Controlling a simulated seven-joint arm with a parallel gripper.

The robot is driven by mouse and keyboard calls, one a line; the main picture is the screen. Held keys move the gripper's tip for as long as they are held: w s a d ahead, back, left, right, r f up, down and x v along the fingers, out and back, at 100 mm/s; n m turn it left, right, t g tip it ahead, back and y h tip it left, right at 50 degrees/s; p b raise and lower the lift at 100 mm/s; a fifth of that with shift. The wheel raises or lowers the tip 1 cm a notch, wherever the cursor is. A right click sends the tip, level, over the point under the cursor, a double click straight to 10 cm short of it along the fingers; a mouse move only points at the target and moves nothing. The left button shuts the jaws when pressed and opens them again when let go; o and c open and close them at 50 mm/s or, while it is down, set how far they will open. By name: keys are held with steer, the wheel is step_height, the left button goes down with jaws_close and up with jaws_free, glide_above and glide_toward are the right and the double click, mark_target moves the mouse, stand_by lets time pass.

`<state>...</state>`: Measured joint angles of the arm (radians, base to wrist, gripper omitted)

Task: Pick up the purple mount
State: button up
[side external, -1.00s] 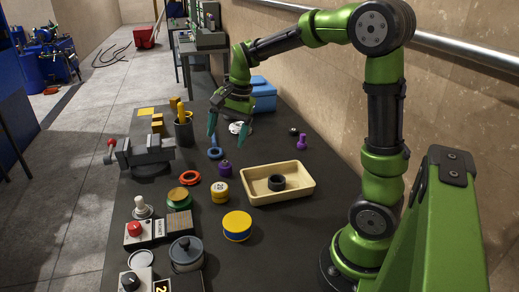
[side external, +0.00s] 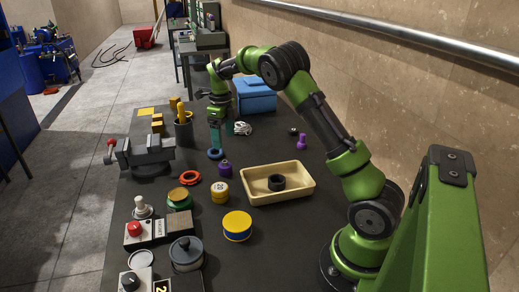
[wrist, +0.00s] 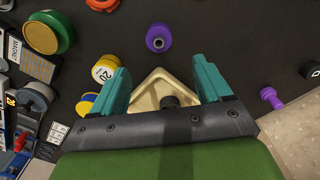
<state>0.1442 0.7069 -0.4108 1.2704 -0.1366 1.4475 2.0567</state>
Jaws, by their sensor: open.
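A dark purple mount with a small metal stud on top (side external: 224,168) stands upright on the dark bench, left of the cream tray. In the wrist view it is a purple round piece with a grey centre (wrist: 158,38), just beyond the fingertips. In the wrist view my gripper's teal fingers (wrist: 163,77) are spread wide with nothing held. A second, brighter purple piece with a narrow waist (side external: 302,142) stands farther right, also seen in the wrist view (wrist: 270,97).
An orange ring (side external: 189,178), a yellow-and-white cylinder (side external: 219,192) and a larger yellow one (side external: 237,226) stand near the mount. A vise (side external: 150,155) is at left. A blue box (side external: 254,96) is behind.

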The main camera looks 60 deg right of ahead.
mark_target(225, 161)
step_height(225, 161, down, 12)
steer(key=c, duration=1.2)
steer(key=shift+r, duration=0.1)
